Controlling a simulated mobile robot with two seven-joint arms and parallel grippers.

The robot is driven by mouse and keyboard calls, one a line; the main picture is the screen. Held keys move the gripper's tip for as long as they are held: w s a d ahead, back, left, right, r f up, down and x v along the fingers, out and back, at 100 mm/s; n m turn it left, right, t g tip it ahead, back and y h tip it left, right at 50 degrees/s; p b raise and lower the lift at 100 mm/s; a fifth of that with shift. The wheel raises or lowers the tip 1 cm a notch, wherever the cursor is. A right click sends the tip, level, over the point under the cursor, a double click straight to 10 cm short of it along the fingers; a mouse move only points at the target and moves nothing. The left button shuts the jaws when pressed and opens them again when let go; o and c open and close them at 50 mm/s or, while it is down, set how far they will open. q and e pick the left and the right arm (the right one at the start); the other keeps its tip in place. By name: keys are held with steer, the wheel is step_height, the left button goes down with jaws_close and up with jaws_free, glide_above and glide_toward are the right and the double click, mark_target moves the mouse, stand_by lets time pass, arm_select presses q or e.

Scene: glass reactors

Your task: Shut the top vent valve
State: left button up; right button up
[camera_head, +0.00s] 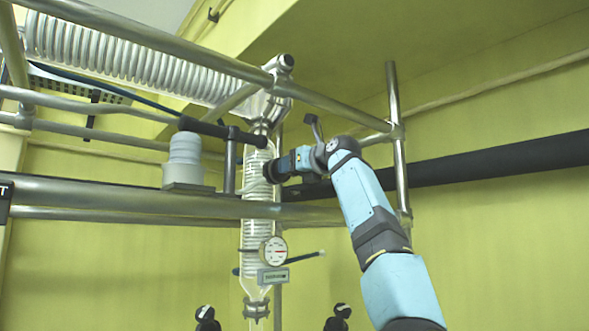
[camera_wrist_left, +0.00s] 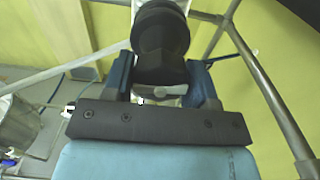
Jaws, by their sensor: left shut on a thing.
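The vent valve shows as a black knob on the side of the upright glass column (camera_head: 256,206), just below the column's top. In the left wrist view the black knob (camera_wrist_left: 160,40) fills the space between the two blue fingers. My left gripper (camera_head: 276,169) reaches it from the right and is shut on it; the gripper also shows in the left wrist view (camera_wrist_left: 162,72). The fingers and wrist hide much of the knob in the head view, and I cannot tell how far it is turned. My right gripper is in neither view.
Metal frame tubes (camera_head: 150,200) run across and beside the column. A coiled glass condenser (camera_head: 120,55) slopes at upper left. A round dial gauge (camera_head: 273,250) sits on the column below my gripper. A thick black pipe (camera_head: 480,165) runs along the yellow wall.

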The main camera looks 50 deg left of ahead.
arm_select(q)
steer(key=m, duration=0.5)
steer(key=shift+m, duration=0.3)
steer(key=m+b, duration=0.1)
steer(key=m, duration=0.8)
steer(key=shift+s, duration=0.1)
steer(key=m+b, duration=0.1)
steer(key=m, duration=0.4)
steer(key=shift+r, duration=0.1)
steer(key=m, duration=0.9)
steer(key=shift+r, duration=0.1)
steer(key=m, duration=0.4)
steer(key=shift+m+p, duration=0.6)
steer(key=shift+m, duration=1.5)
